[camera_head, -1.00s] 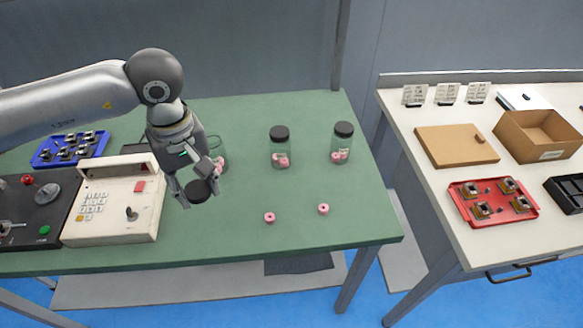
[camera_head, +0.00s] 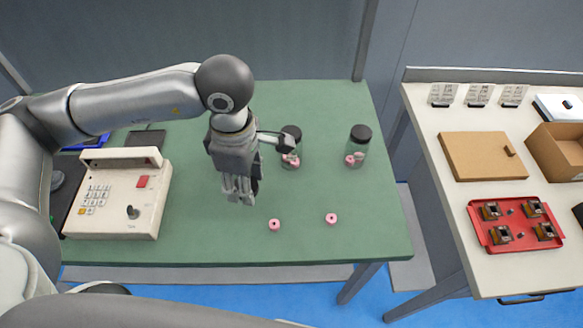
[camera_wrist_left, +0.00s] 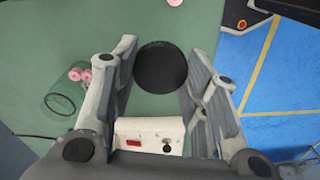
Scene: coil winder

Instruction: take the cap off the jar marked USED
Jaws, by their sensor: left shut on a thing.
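My left gripper (camera_head: 240,195) hangs over the green table. In the left wrist view it is shut on a black round cap (camera_wrist_left: 160,67), held between its two fingers. A clear glass jar (camera_wrist_left: 62,92) with pink spools in it shows left of the fingers there. It looks open and stands apart from the cap. In the head view that jar is hidden by my arm. Two other jars with black caps, the middle one (camera_head: 291,160) partly covered by my gripper and the right one (camera_head: 356,152), hold pink spools. I cannot read any jar marking. My right gripper is out of view.
Two loose pink spools (camera_head: 274,225) (camera_head: 331,219) lie on the green table (camera_head: 330,245). A beige keypad box (camera_head: 125,190) stands left. The white table (camera_head: 450,205) at right holds a red tray (camera_head: 496,241) and boxes.

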